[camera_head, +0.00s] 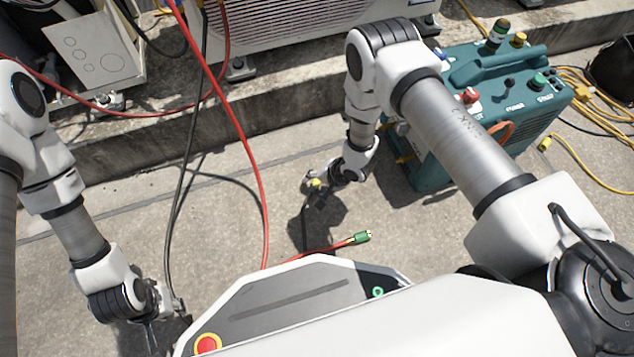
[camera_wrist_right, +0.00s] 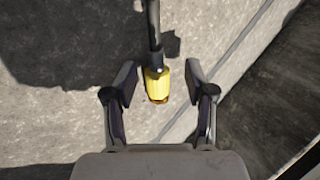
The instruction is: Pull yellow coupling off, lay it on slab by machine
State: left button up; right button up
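The yellow coupling (camera_wrist_right: 157,86) is on the end of a black hose (camera_wrist_right: 153,25). In the right wrist view it lies between my right gripper's (camera_wrist_right: 160,80) two spread fingers, with a gap on each side. Its brass-coloured end shows and is joined to nothing there. In the head view the coupling (camera_head: 314,183) is at my right gripper (camera_head: 320,190), left of the green machine (camera_head: 432,172), over the concrete slab (camera_head: 225,215). I cannot tell if it touches the slab. My left gripper (camera_head: 162,318) is low at the left; its fingers are unclear.
A red hose with a green coupling (camera_head: 362,237) is near my base. Red and dark hoses hang across the middle left. A concrete kerb (camera_head: 150,140) carries the condenser (camera_head: 290,25). Yellow cables (camera_head: 590,100) lie right of the machine.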

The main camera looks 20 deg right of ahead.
jog(key=v, duration=1.2)
jog(key=shift+s, duration=0.1)
